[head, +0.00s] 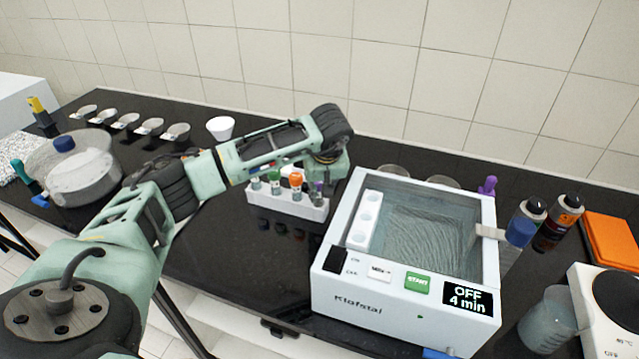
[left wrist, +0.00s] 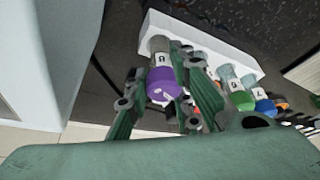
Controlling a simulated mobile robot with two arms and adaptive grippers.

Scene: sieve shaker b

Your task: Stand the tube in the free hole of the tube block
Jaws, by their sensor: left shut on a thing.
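The purple-capped tube (left wrist: 162,75) is between the fingers of my left gripper (left wrist: 165,98), which is shut on it. Other tubes with green (left wrist: 241,100), blue and orange caps stand in the block. My right gripper is not in view.
A white water bath (head: 410,300) with an "OFF 4 min" display stands close right of the block; a white holed rack (head: 366,218) is inside it. A clear round vessel (head: 85,175), several small bowls and a white cup (head: 220,127) stand left. Bottles (head: 565,215) stand right.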

